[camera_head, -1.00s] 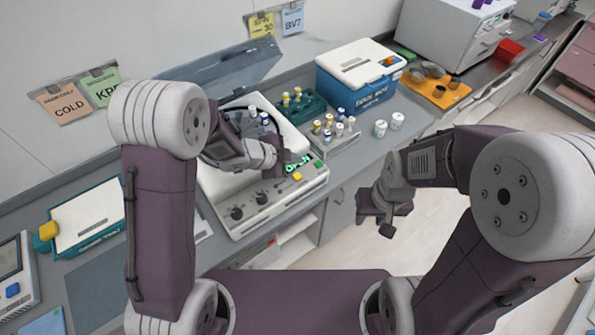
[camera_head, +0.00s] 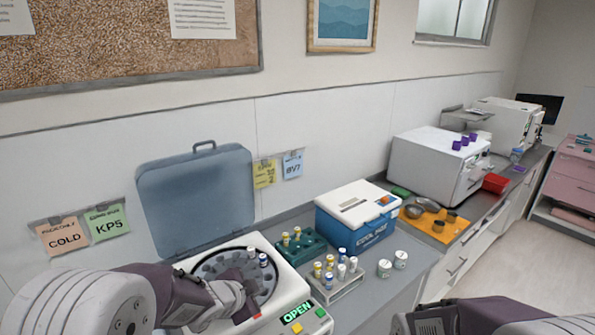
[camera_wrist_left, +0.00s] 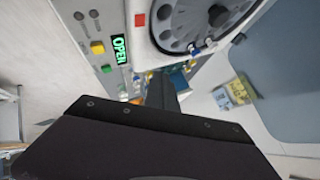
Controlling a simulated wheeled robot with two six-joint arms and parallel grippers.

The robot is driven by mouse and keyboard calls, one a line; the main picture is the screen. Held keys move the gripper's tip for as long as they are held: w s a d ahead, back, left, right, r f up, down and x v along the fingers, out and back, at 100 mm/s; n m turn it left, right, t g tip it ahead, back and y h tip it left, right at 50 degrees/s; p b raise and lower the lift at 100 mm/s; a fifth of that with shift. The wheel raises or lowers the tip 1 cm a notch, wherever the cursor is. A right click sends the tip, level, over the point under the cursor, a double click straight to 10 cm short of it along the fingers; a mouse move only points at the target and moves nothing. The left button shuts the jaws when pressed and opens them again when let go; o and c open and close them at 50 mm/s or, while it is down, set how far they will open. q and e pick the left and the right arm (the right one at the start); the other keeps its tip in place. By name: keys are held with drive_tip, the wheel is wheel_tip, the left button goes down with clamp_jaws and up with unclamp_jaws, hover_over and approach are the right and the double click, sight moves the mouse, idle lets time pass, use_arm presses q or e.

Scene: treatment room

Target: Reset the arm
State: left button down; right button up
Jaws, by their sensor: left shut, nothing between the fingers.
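My left arm enters the head view from the lower left. Its gripper (camera_head: 243,284) is by the front of the centrifuge (camera_head: 291,288), partly hidden by its own wrist. In the left wrist view the dark left gripper (camera_wrist_left: 163,95) fills the lower middle, with its fingers together and empty. Only a link of my right arm (camera_head: 490,314) shows at the lower right; its gripper is out of view.
The centrifuge's blue-grey lid (camera_head: 197,200) stands open, and its display (camera_head: 297,311) reads OPEN. Two white jars (camera_head: 385,268) are nearby.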

use_arm(q)
drive_tip(key=s+a+f+n+g+y, duration=0.3)
drive_tip(key=s+a+f+n+y, duration=0.1)
drive_tip(key=s+a+n, duration=0.6)
drive_tip(key=s+d+f+n+g, duration=0.1)
drive_tip(key=s+f+g, duration=0.1)
drive_tip(key=s, duration=0.3)
drive_tip(key=s+d+f+n+g, duration=0.1)
drive_tip(key=s+n+g, duration=0.1)
drive_tip(key=s, duration=0.4)
drive_tip(key=shift+d+f+n+g+h, duration=0.25)
drive_tip(key=shift+f+n+g+h, duration=0.05)
drive_tip(key=shift+f+g+h, duration=0.1)
